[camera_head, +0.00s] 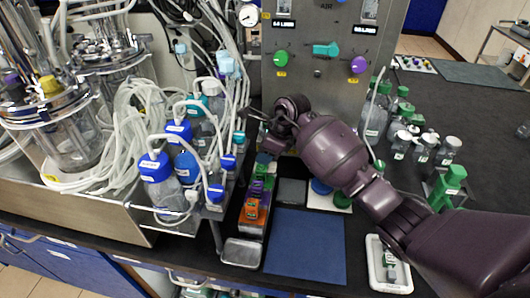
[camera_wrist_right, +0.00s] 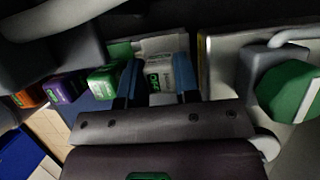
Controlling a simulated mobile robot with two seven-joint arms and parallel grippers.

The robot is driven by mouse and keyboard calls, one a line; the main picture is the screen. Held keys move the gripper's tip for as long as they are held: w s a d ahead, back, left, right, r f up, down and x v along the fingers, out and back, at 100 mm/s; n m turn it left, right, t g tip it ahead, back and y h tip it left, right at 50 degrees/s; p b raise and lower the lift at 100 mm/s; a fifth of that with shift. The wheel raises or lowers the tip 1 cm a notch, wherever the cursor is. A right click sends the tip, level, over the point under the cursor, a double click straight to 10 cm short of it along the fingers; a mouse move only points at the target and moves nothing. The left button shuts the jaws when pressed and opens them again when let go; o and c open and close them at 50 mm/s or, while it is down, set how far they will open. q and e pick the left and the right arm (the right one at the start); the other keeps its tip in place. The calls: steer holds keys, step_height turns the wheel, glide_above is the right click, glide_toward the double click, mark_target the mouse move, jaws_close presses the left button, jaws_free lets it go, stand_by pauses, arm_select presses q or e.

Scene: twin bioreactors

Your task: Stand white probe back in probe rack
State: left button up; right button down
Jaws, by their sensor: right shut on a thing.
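My right gripper (camera_wrist_right: 158,82) is shut on the white probe (camera_wrist_right: 158,72), a pale block with a green label, held between its two blue fingers in the wrist view. In the head view my right gripper (camera_head: 272,143) is over the far end of the probe rack (camera_head: 246,228), and the arm hides most of the white probe. The rack holds an orange probe (camera_head: 252,209), a purple probe (camera_head: 257,187) and a green one (camera_wrist_right: 103,80), which stands just left of the fingers in the wrist view. I cannot tell whether the white probe touches the rack. My left gripper is not in view.
Blue-capped bottles (camera_head: 156,168) and coiled tubing stand left of the rack. A control panel (camera_head: 322,90) rises behind it. A blue mat (camera_head: 305,246) lies bare to the right. A white tray (camera_head: 377,268) and green-capped bottles (camera_head: 376,112) are farther right.

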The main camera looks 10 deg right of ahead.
steer(key=c, duration=1.1)
jaws_free()
steer(key=shift+r, duration=0.1)
steer(key=shift+r, duration=0.3)
steer(key=v, duration=1.2)
steer(key=shift+f, duration=0.1)
